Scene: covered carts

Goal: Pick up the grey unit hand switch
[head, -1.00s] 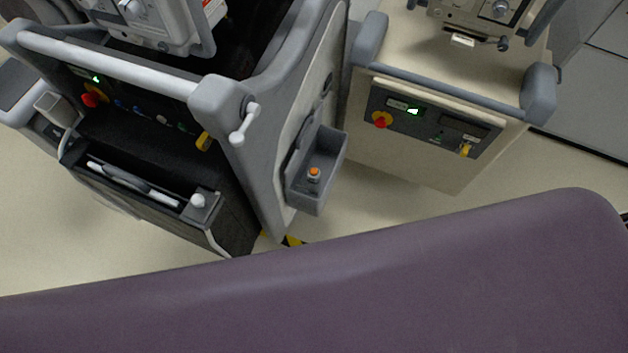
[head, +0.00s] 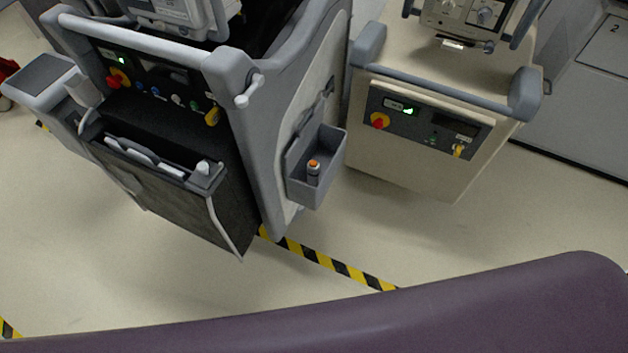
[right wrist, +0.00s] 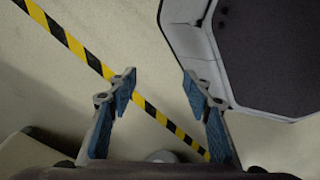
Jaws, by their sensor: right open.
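The hand switch, a small grey cylinder with an orange top (head: 313,172), stands in an open grey holder (head: 330,173) on the right side of the large grey unit (head: 262,150). It is roughly upright, with its lower end hidden by the holder wall. My right gripper (right wrist: 160,88) is in the right wrist view, open and empty. Striped floor tape shows behind and between its fingers. The hand switch is not recognisable in that view. Neither gripper shows in the head view.
A beige unit (head: 420,150) stands to the right of the grey unit. A purple smooth surface (head: 400,320) with a rounded corner fills the bottom of the head view. Bare floor and yellow-black tape (head: 330,262) lie between. A dark panel with a grey frame (right wrist: 190,40) is close to the right finger.

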